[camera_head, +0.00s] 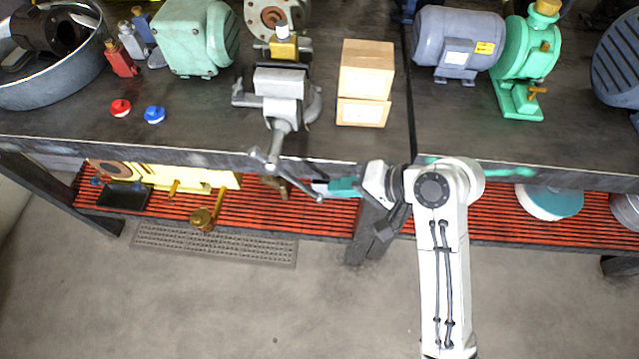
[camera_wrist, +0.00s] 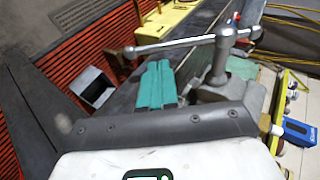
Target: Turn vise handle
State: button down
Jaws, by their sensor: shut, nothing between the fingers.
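The grey vise (camera_head: 283,85) is mounted at the front edge of the workbench. Its handle (camera_head: 296,181) is a metal bar through the screw head, slanting down to the right in front of the bench edge. The handle also shows in the wrist view (camera_wrist: 180,43), running across above the fingers to the screw head at right. My gripper (camera_head: 322,187) is by the handle's lower right end, its teal fingers shut and empty. In the wrist view the closed fingers (camera_wrist: 157,68) point toward the bar. I cannot tell whether they touch it.
The workbench (camera_head: 200,135) edge runs just behind my gripper. Below it is a red slatted shelf (camera_head: 310,222) with a yellow part and a brass valve (camera_head: 203,218). Cardboard boxes (camera_head: 366,70) stand right of the vise. Red (camera_head: 120,108) and blue (camera_head: 154,114) knobs lie left.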

aim_at(309, 192)
jog(key=x, duration=0.6)
jog(key=shift+p, duration=0.3)
jog(key=shift+f, duration=0.1)
jog(key=shift+a+f+y+b, duration=0.4)
jog(key=shift+f+y+b, duration=0.4)
jog(key=shift+b, duration=0.3)
jog(key=shift+w+a+f+m+t+y+b, duration=0.15)
jog(key=shift+a+f+y+b, duration=0.3)
jog(key=shift+a+y+b, duration=0.5)
jog(key=shift+s+a+f+m+t+y+b, duration=0.1)
jog(key=shift+a+f+y+b, duration=0.4)
jog(key=shift+b, duration=0.75)
jog(key=shift+w+a+f+m+t+y+b, duration=0.15)
jog(key=shift+a+f+y+b, duration=0.2)
jog(key=shift+a+y+b, duration=0.6)
jog(key=shift+d+h, duration=0.1)
jog(key=shift+h, duration=0.2)
